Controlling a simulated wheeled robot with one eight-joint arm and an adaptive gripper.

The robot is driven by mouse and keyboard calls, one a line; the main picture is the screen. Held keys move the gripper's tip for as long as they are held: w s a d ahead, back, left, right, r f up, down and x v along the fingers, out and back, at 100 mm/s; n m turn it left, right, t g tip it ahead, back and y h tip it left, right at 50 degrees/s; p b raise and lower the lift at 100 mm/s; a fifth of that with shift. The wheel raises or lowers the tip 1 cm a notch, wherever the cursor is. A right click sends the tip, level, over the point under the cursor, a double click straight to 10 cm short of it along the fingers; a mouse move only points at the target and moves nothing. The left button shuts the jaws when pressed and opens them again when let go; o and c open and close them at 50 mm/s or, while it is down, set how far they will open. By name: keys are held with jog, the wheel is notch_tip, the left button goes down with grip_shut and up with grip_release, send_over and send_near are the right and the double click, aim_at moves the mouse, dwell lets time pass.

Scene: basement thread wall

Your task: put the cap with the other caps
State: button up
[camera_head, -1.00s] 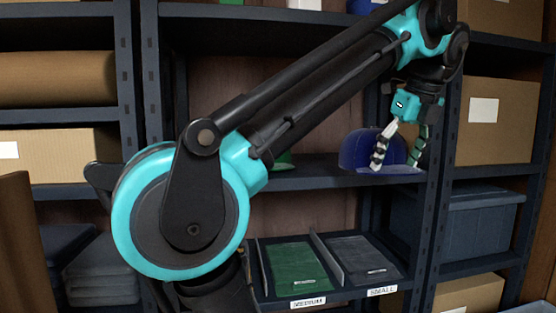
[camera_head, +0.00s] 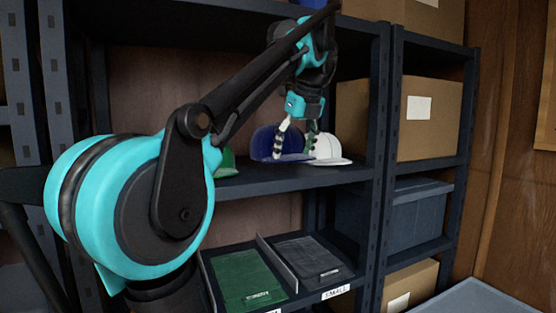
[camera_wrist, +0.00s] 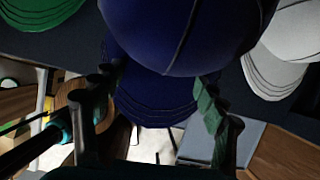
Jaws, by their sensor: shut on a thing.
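A blue cap (camera_head: 265,142) is in my gripper (camera_head: 296,150), at the middle shelf, brim toward the front. My fingers are shut on its brim. In the wrist view the blue crown (camera_wrist: 185,30) fills the top middle, with its brim between my fingers (camera_wrist: 160,110). I cannot tell whether the cap touches the shelf or is just above it. A white cap (camera_head: 328,147) sits on the shelf to its right, partly behind my finger; it also shows in the wrist view (camera_wrist: 285,40). A green cap (camera_head: 226,163) is to the left, partly hidden by my arm.
The middle shelf board (camera_head: 275,178) carries the caps. Below are a green folder-like item (camera_head: 245,277) and a dark grey one (camera_head: 312,258) in divided trays. A shelf upright (camera_head: 376,140), cardboard boxes (camera_head: 425,115) and a blue-grey bin (camera_head: 418,213) stand at the right.

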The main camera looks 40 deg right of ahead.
aim_at(288, 137)
jog(key=w, duration=0.2)
jog(key=w+d, duration=0.1)
jog(key=w, duration=0.4)
jog(key=shift+w+d, duration=0.1)
jog(key=shift+d, duration=0.25)
jog(key=shift+f, duration=1.8)
jog(key=o, duration=1.2)
jog(key=shift+r, duration=0.1)
jog(key=v, duration=1.2)
